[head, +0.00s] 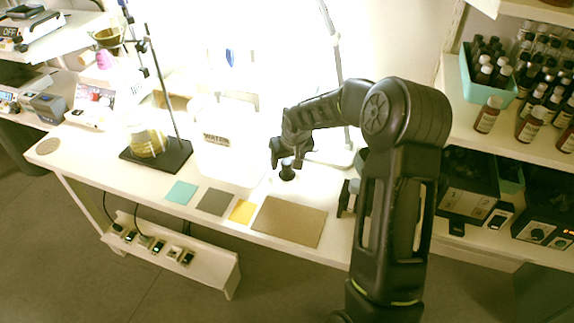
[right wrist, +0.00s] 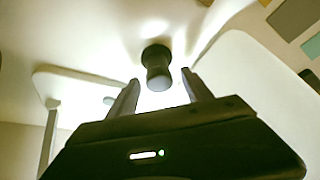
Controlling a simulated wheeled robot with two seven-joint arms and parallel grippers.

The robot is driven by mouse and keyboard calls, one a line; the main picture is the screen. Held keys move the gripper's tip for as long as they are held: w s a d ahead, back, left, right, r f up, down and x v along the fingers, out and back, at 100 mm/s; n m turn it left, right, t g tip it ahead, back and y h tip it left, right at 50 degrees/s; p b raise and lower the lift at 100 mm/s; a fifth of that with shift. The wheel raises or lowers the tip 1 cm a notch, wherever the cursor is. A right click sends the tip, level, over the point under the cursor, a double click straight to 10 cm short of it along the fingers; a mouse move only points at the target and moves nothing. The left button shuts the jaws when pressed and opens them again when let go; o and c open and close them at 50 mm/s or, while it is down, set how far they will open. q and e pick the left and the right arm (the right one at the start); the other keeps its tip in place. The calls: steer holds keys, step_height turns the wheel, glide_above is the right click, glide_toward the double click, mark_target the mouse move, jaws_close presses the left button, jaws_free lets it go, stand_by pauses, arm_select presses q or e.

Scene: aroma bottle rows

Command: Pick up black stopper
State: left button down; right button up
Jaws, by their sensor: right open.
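The black stopper (head: 287,170) stands on the white table, right of the white container (head: 228,150). In the right wrist view the stopper (right wrist: 156,66) shows dark with a paler end, just beyond the fingertips and between their lines. My right gripper (head: 287,160) is open and sits right over the stopper in the head view. Its two fingers (right wrist: 160,80) are apart with nothing gripped; I cannot tell whether they touch the stopper. My left gripper is not in view.
A brown board (head: 289,222) and small coloured squares (head: 213,202) lie along the table's front edge. A black-based stand (head: 157,155) with a flask is at left. Shelves with brown bottles (head: 487,115) are at right.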

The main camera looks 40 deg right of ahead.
mark_target(287, 160)
steer(key=shift+c, duration=0.2)
steer(key=c, duration=1.2)
steer(key=shift+r, duration=0.1)
step_height(287, 160, up, 10)
steer(key=shift+f, duration=0.1)
stand_by(0.5)
